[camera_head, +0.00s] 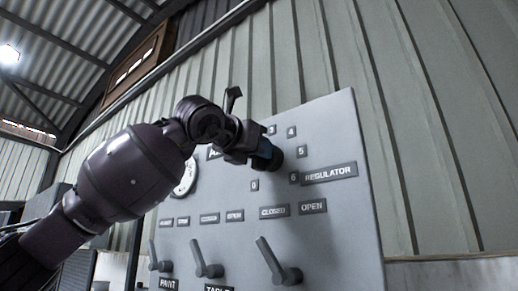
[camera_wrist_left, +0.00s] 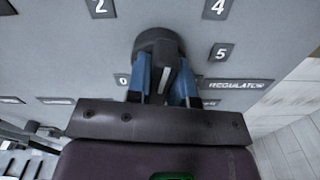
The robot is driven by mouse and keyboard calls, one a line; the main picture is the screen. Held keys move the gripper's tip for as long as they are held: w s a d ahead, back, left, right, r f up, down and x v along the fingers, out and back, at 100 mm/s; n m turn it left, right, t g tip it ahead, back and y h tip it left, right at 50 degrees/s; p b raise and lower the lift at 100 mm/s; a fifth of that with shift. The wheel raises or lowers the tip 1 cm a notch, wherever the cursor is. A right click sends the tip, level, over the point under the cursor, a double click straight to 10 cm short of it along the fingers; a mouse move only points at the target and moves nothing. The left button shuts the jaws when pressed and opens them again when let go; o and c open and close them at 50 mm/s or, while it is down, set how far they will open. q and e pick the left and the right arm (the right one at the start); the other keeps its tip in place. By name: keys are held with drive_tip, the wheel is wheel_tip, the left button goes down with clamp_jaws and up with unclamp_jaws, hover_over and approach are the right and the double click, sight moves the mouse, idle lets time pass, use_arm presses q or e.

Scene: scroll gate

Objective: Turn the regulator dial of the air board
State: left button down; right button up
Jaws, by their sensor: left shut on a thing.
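The air board (camera_head: 340,130) is a light grey upright panel in the head view. Its dark round regulator dial (camera_head: 275,160) sits among number plates, beside the REGULATOR label (camera_head: 330,174). My left gripper (camera_head: 262,153) reaches in from the left and is shut on the dial. In the left wrist view, the blue fingers of the gripper (camera_wrist_left: 166,85) sit on either side of the raised grip of the dial (camera_wrist_left: 160,45). A white line marks the grip. My arm hides part of the board's title and the dial's left side. My right gripper is not in view.
A round white gauge (camera_head: 185,178) is partly hidden behind my left arm. Below the dial, several grey levers, one of them at the right (camera_head: 278,264), stick out above labels. A ribbed wall (camera_head: 420,110) stands behind the board.

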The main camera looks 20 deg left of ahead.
use_arm(q)
drive_tip(key=shift+m, duration=0.9)
drive_tip(key=shift+s+d+m+p, duration=0.1)
drive_tip(key=shift+m+p, duration=0.2)
drive_tip(key=shift+m, duration=0.6)
drive_tip(key=m+p, duration=0.1)
drive_tip(key=m, duration=0.4)
drive_tip(key=shift+d, duration=0.15)
drive_tip(key=m, duration=0.3)
drive_tip(key=shift+f, duration=0.15)
drive_tip(key=m+p, duration=0.1)
drive_tip(key=m, duration=0.2)
drive_tip(key=shift+f, duration=0.15)
drive_tip(key=shift+m, duration=0.6)
drive_tip(key=shift+d+f, duration=0.1)
